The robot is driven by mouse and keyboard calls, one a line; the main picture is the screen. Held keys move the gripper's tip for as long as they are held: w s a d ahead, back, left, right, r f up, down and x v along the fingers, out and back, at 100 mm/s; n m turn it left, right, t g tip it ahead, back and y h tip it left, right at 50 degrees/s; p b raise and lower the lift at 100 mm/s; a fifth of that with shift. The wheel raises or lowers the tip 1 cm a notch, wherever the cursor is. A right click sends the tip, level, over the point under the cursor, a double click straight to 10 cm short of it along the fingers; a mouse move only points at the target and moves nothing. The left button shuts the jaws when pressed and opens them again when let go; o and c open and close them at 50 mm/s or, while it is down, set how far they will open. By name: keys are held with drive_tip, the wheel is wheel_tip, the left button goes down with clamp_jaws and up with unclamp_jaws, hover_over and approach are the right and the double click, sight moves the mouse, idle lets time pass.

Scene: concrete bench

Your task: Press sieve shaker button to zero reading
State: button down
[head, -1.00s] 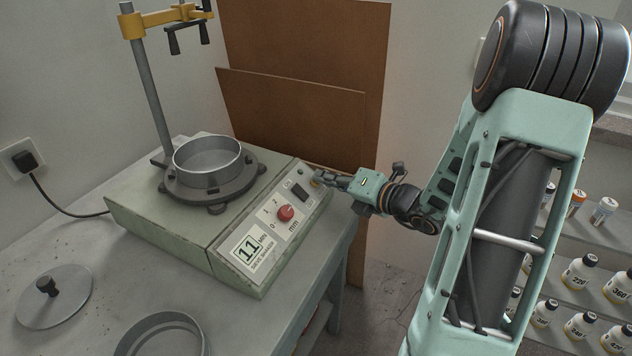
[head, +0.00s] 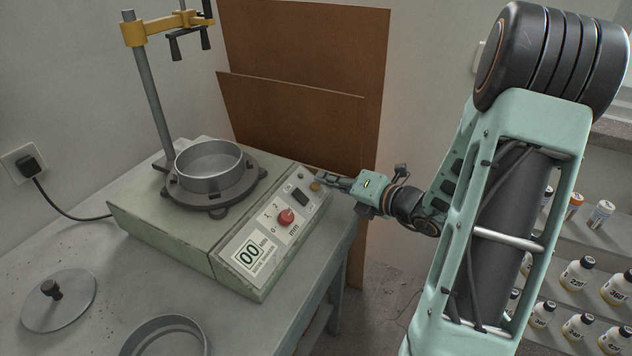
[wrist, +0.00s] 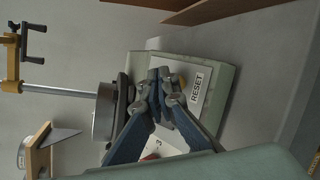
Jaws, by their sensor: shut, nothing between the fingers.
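The sieve shaker (head: 165,225) is a pale green box on the bench, with a sloping front panel. A yellow button (head: 315,186) is at the panel's upper right end. My gripper (head: 321,178) is shut and empty, its fingertips right beside the button; I cannot tell whether they touch it. In the wrist view the shut fingers (wrist: 163,78) lie over the panel, with the yellow button (wrist: 183,83) partly hidden behind them next to a RESET label (wrist: 198,88).
A red knob (head: 286,217) and a small dark window (head: 301,197) sit on the same panel. A sieve pan (head: 209,170) rests on the shaker under a clamp post (head: 152,95). A lid (head: 58,300) and a ring (head: 165,338) lie on the bench. Brown boards (head: 300,115) stand behind.

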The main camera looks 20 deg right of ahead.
drive_tip(key=shift+r, duration=0.1)
drive_tip(key=r+p, duration=0.1)
drive_tip(key=s+d+r+p, duration=0.1)
drive_tip(key=p, duration=0.1)
drive_tip(key=s+d+r+p, duration=0.1)
drive_tip(key=r, duration=0.1)
drive_tip(key=shift+p, duration=0.3)
idle(0.8)
